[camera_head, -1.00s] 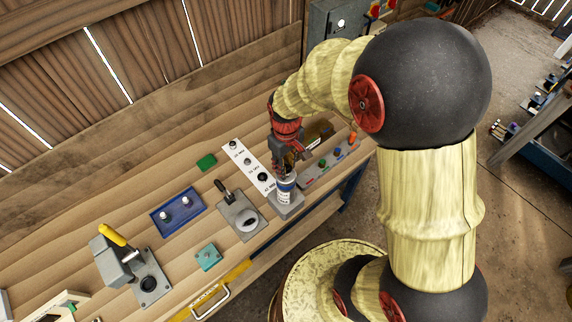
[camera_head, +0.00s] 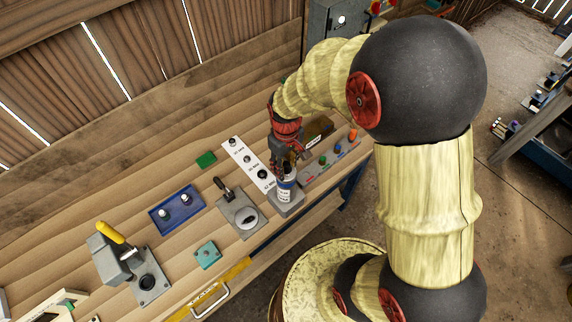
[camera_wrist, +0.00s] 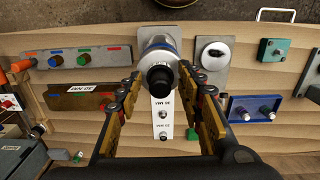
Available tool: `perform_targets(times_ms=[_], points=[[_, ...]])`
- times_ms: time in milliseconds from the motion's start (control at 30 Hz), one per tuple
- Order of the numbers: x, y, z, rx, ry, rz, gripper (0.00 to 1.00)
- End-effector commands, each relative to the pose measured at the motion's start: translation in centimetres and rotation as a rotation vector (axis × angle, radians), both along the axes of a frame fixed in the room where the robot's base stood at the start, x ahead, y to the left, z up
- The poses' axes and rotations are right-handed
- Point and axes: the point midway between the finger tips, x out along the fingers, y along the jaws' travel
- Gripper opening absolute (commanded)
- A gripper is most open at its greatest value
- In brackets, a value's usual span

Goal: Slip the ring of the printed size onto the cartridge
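The cartridge (camera_head: 285,192), a white and blue cylinder, stands upright on a grey block (camera_head: 291,207) at the bench's front edge. In the wrist view the cartridge (camera_wrist: 158,43) shows end-on with a dark round part (camera_wrist: 159,78) at its near end; I cannot tell whether this is a ring. My gripper (camera_wrist: 160,74) is over this end, its fingers apart on either side with visible gaps. A white strip (camera_head: 241,152) with size labels carries dark round pieces beside the cartridge. A brown block (camera_wrist: 75,102) bears a printed label that seems to read 30 MM, upside down.
A grey rack with coloured knobs (camera_head: 333,162) lies right of the cartridge. To the left are a grey clamp fixture (camera_head: 240,222), a blue tray (camera_head: 160,225), a teal block (camera_head: 208,256), a green piece (camera_head: 206,160) and a yellow-handled press (camera_head: 115,255). Bare wood lies between them.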

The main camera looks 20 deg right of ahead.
Motion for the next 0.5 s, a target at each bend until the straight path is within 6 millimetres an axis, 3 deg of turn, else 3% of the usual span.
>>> perform_targets(times_ms=[167, 500], points=[[-0.01, 0.00, 0.00, 0.000, 0.000, 0.000, 0.49], [0.04, 0.00, 0.33, 0.000, -0.001, 0.000, 0.49]])
